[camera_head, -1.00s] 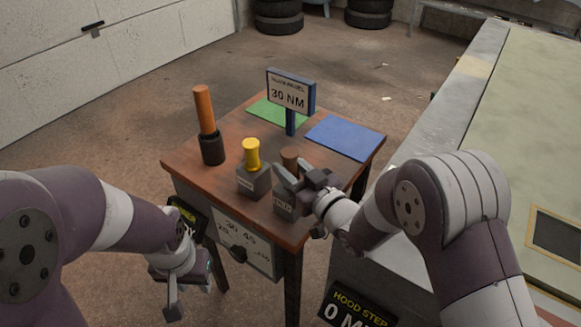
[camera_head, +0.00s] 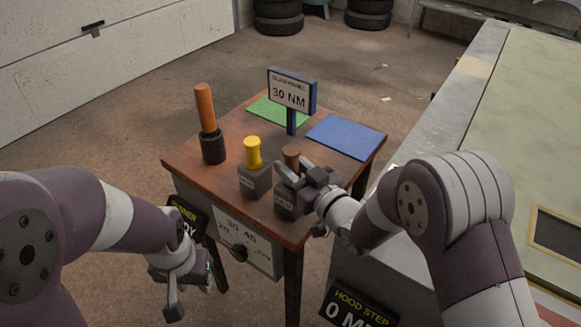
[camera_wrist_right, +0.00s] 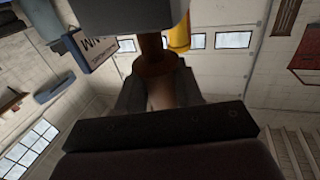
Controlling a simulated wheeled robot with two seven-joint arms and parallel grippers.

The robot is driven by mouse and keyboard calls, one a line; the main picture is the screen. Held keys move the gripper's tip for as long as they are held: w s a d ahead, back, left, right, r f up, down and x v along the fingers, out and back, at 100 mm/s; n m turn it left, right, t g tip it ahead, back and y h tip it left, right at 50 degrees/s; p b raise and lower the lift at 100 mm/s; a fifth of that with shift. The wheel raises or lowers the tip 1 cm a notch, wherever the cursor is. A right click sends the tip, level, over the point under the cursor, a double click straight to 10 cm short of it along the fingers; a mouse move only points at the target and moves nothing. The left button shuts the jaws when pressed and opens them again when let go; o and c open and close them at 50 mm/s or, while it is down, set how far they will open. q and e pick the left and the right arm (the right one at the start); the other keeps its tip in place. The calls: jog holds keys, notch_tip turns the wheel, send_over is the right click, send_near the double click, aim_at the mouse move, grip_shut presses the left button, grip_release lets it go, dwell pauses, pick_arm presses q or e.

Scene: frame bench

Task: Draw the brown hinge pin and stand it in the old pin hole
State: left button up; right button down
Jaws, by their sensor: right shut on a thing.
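The brown hinge pin (camera_head: 291,151) is upright at the dark block (camera_head: 285,205) with a white label, at the table's front right corner. My right gripper (camera_head: 288,175) is shut on the pin just above that block. In the right wrist view the flared brown pin (camera_wrist_right: 157,65) sits between my fingers, its narrow shaft meeting the grey block (camera_wrist_right: 120,14). How deep the shaft sits is hidden. A yellow pin (camera_head: 253,150) stands in the grey block (camera_head: 255,181) to the left. My left gripper (camera_head: 173,292) hangs left of the table; its opening is unclear.
The wooden table (camera_head: 222,177) also bears an orange-handled tool in a black holder (camera_head: 213,148), a 30 NM sign (camera_head: 290,95), a green mat (camera_head: 270,110) and a blue mat (camera_head: 345,137). A long bench (camera_head: 490,130) stands right.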

jog(key=shift+f, duration=0.4)
jog(key=shift+r, duration=0.1)
